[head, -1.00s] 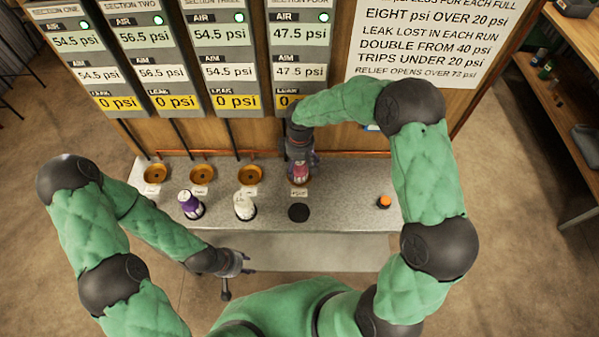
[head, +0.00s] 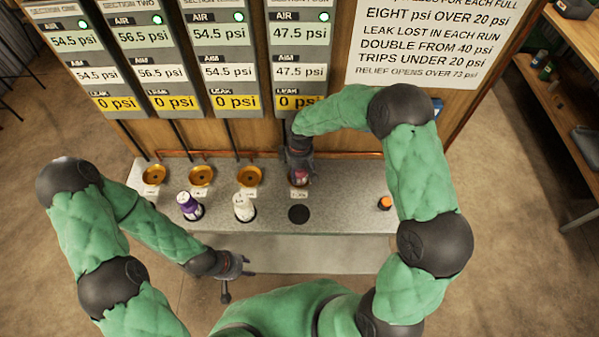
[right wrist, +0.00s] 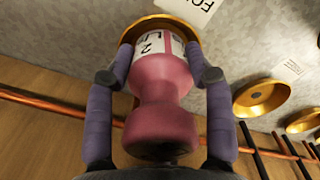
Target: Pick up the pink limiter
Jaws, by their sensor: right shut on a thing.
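The pink limiter (right wrist: 162,98) is between the fingers of my right gripper (right wrist: 160,78) in the right wrist view. It has a pink waisted body and a white label band with black marks, and its far end is at a brass cup (right wrist: 150,22). I cannot tell whether it sits in the cup or just above it. In the head view the pink limiter (head: 299,177) is mostly hidden under my right gripper (head: 300,172), at the fourth station. My left gripper (head: 240,265) hangs in front of the bench, away from the objects; its fingers look apart.
A purple limiter (head: 190,206) and a white limiter (head: 244,207) stand on the grey bench (head: 345,200). A dark round pad (head: 299,214) is empty. An orange-topped item (head: 385,203) stands at the right. Three brass cups (head: 201,176) are empty along the back, below the gauge panels.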

